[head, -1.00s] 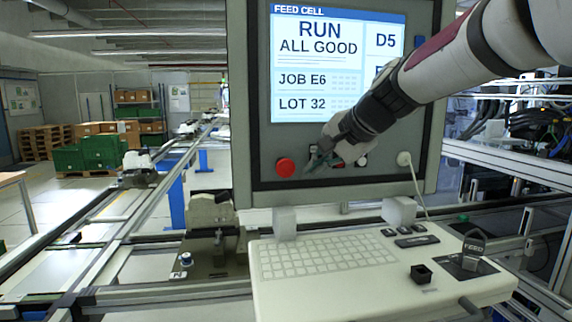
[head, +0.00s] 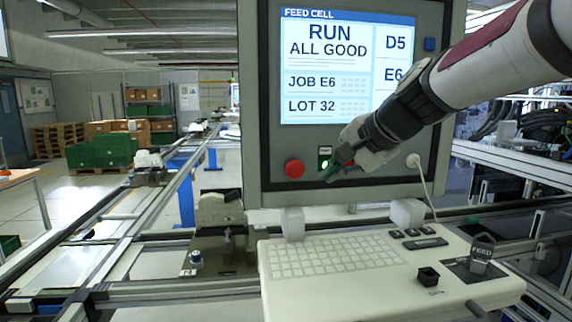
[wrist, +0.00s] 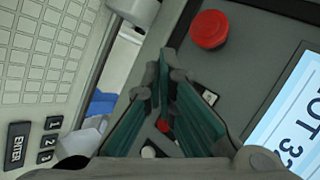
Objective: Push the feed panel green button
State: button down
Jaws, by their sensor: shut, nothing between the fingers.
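The feed panel (head: 262,150) stands upright in front of me, its screen (head: 345,65) reading "FEED CELL, RUN, ALL GOOD". The green button (head: 324,164) looks lit. It sits on the panel below the screen, under a small label, right of the red button (head: 294,169). My gripper (head: 328,178) is shut and empty, its tips just below and slightly right of the green button; I cannot tell whether they touch the panel. In the wrist view, the shut fingers (wrist: 165,75) lie near the red button (wrist: 209,30), and the green button is hidden.
A white cable hangs from a white knob (head: 413,160) on the panel. A blue button (head: 430,44) is beside the screen. Conveyor rails (head: 130,220) run along the left.

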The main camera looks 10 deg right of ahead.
jog(key=shift+s, duration=1.2)
jog(key=s+f+n+g+h, duration=0.1)
jog(key=s+f+n, duration=0.2)
jog(key=s, duration=0.5)
jog(key=s+f+n+g+h, duration=0.1)
jog(key=s+f+n, duration=0.3)
jog(key=s, duration=0.5)
jog(key=s+f+n+g+h, duration=0.1)
jog(key=s+f+n, duration=0.3)
jog(key=s, duration=0.5)
jog(key=shift+d+f+g+h, duration=0.25)
jog(key=shift+d+g+h, duration=0.05)
jog(key=shift+h, duration=0.1)
